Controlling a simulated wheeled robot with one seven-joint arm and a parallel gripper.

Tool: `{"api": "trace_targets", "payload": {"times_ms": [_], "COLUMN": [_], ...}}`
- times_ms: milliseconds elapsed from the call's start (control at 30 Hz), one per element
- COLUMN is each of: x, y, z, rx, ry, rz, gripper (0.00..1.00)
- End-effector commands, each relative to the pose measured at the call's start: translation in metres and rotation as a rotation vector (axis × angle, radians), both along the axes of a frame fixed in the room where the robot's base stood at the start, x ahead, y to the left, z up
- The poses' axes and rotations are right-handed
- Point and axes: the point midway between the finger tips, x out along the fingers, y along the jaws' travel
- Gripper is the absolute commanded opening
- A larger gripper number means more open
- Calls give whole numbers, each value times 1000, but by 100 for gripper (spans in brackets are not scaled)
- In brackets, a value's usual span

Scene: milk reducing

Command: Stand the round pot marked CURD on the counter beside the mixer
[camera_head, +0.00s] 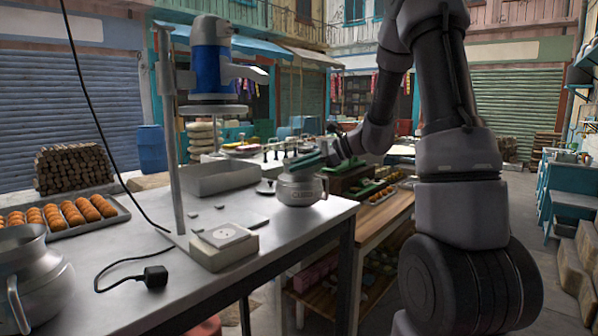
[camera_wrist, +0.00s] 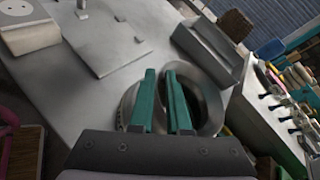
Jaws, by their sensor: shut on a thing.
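The round metal pot marked CURD (camera_head: 301,193) is upright at the right edge of the grey counter (camera_head: 290,228). It appears to rest on the counter. The mixer (camera_head: 209,70), with a blue body on a tall metal post, is to the left of the pot. My gripper (camera_head: 312,160) reaches in from the upper right with its green fingers at the top of the pot. In the wrist view, my gripper's green fingers (camera_wrist: 160,100) are close together at the rim of the pot (camera_wrist: 212,110), shut on it. The fingers hide part of the rim.
A pale block with a disc (camera_head: 224,246), a black plug (camera_head: 155,276) and a large metal jug (camera_head: 35,285) are on the counter. A wooden table (camera_head: 385,218) stands right of the counter edge.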

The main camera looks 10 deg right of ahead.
Motion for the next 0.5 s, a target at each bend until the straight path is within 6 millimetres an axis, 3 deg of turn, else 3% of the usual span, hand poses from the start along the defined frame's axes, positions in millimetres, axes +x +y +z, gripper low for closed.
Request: {"api": "trace_targets", "payload": {"times_ms": [133, 500], "x": [1, 1], "y": [0, 0], "z": [-12, -15], "rx": [2, 1], "ry": [-4, -5], "rz": [-1, -1], "gripper": [0, 0]}}
